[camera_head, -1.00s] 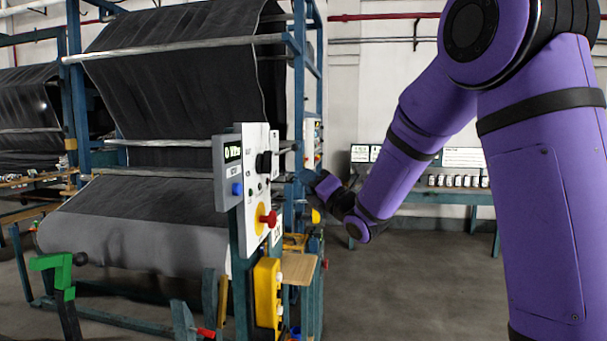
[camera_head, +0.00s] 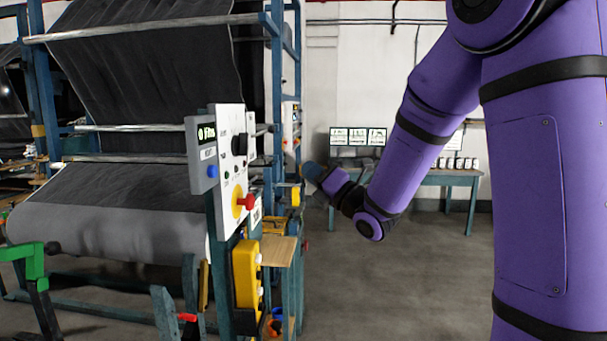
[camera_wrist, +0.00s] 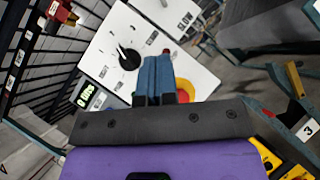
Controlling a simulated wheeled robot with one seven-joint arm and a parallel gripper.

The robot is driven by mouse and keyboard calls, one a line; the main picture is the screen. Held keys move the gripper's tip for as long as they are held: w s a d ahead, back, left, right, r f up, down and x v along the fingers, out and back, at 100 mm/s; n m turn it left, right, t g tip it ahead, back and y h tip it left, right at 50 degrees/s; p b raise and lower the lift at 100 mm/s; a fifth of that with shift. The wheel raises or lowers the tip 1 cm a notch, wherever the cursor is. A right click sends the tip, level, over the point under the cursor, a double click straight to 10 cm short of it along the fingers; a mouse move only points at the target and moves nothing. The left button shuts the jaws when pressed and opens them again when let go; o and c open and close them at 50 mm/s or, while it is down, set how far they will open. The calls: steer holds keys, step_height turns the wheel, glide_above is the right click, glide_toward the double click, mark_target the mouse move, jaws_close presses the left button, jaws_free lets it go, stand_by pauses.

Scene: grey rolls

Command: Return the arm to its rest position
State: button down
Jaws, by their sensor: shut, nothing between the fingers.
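My purple arm reaches in from the right in the head view. At its end, my gripper (camera_head: 312,172) points left, just right of the machine's control panel (camera_head: 232,170), with a visible gap in the picture. In the wrist view, the blue fingers of my gripper (camera_wrist: 153,80) are together with nothing between them. The white panel (camera_wrist: 135,35) lies beyond them, with its black knob (camera_wrist: 129,59) to their left. The fingers partly cover a red button on a yellow base (camera_wrist: 187,90).
The machine with a dark fabric roll (camera_head: 110,232) fills the left. A yellow box (camera_head: 246,275) hangs below the panel. A green-topped stand (camera_head: 30,262) is at lower left. A table (camera_head: 440,178) with small items stands at the back wall. Floor between is clear.

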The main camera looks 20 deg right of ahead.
steer(key=s+f+m+g+h, duration=0.2)
steer(key=s+m+g+h, duration=0.3)
steer(key=s+m, duration=1)
steer(key=s+f+m+g+h, duration=0.2)
steer(key=s+m+g+h, duration=0.3)
steer(key=s+m+g, duration=0.4)
steer(key=s+m, duration=0.7)
steer(key=shift+d+m+g, duration=0.2)
steer(key=shift+m+g, duration=0.1)
steer(key=shift+g, duration=0.1)
steer(key=shift+f, duration=0.1)
